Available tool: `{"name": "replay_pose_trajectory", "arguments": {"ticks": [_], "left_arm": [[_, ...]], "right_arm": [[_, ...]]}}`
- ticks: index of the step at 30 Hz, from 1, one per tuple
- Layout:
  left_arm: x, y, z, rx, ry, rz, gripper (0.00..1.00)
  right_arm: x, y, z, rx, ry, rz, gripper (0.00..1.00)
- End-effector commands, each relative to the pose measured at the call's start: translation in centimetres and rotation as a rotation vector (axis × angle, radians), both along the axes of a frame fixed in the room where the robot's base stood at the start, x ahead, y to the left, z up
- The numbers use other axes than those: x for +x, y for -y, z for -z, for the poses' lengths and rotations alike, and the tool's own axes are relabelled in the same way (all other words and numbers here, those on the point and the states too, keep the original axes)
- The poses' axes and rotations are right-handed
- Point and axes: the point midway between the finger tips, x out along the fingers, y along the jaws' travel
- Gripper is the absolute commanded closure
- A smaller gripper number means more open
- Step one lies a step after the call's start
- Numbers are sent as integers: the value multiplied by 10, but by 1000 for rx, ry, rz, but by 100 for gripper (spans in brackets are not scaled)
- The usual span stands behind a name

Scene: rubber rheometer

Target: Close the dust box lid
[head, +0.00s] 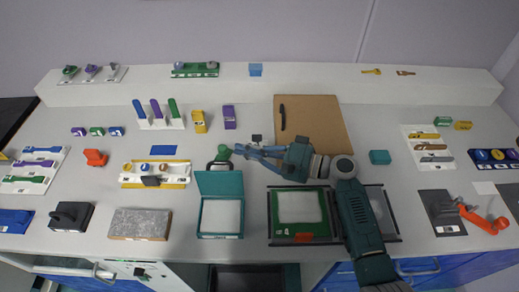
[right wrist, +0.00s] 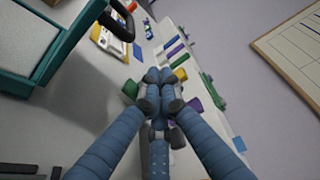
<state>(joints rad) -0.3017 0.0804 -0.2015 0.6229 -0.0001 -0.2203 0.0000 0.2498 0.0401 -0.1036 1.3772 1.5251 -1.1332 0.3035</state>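The dust box (head: 220,217) is a teal box with a pale inside, at the front left of centre in the head view. Its teal lid (head: 219,183) stands open at the back, with a dark handle (head: 216,165) on its far edge. In the right wrist view the lid (right wrist: 50,45) fills the upper left, and the handle (right wrist: 117,18) shows at the top. My right gripper (head: 240,149) is behind and right of the lid, apart from it. Its blue fingers (right wrist: 154,82) are together at the tips, with nothing visible between them. My left gripper is not in view.
A green-framed tray (head: 274,214) lies right of the box, under my right arm. A grey block (head: 139,223) lies to its left. A yellow-edged rack (head: 155,183) stands behind left. A green object (head: 224,152) is near the fingertips.

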Motion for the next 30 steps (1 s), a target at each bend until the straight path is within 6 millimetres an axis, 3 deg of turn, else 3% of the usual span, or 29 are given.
{"name": "replay_pose_trajectory", "arguments": {"ticks": [4, 6, 12, 30], "left_arm": [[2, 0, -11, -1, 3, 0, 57], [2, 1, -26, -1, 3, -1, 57], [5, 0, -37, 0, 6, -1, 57], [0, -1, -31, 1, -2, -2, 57]], "right_arm": [[11, -30, -1, 1, -1, -2, 100], [-5, -26, -6, -1, -3, 1, 100], [-26, -27, -8, -1, -1, 1, 100], [-30, -30, -5, 0, 18, 0, 100]]}}
